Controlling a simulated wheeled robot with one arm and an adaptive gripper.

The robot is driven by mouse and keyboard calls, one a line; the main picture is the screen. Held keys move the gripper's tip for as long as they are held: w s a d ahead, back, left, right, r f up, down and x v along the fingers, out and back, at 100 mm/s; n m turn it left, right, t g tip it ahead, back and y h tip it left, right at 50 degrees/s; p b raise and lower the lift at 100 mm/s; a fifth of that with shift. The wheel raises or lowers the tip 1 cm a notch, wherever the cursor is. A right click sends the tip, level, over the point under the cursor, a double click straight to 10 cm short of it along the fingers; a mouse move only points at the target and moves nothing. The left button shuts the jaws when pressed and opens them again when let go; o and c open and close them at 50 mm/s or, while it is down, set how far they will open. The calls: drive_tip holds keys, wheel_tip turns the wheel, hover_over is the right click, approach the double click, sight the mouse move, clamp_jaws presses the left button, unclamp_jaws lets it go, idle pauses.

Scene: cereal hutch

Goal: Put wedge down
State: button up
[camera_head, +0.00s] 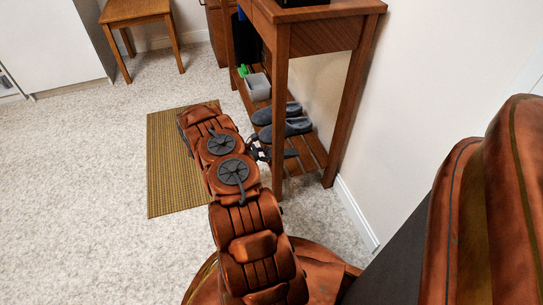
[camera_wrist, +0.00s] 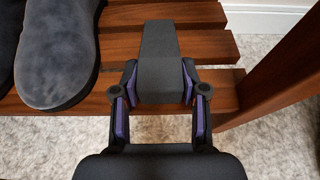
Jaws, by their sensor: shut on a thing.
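The wedge (camera_wrist: 160,62) is a dark grey tapered block. In the wrist view it lies between the two purple-padded fingers of my gripper (camera_wrist: 160,88), which is shut on its wide end. Its narrow end points away over the slats of the low wooden shelf (camera_wrist: 205,47). I cannot tell whether the wedge touches the slats. In the head view my gripper (camera_head: 262,151) is at the shelf under the wooden table, and the wedge (camera_head: 290,153) shows as a small dark shape beside it.
Grey slippers (camera_head: 287,128) sit on the shelf to the left of the wedge; one (camera_wrist: 58,60) is close in the wrist view. A table leg (camera_wrist: 283,68) stands to the right. A grey bin (camera_head: 257,87) is farther back. A striped mat (camera_head: 170,165) lies on the carpet.

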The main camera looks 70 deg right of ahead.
drive_tip(key=shift+f, duration=0.1)
drive_tip(key=o, duration=1.2)
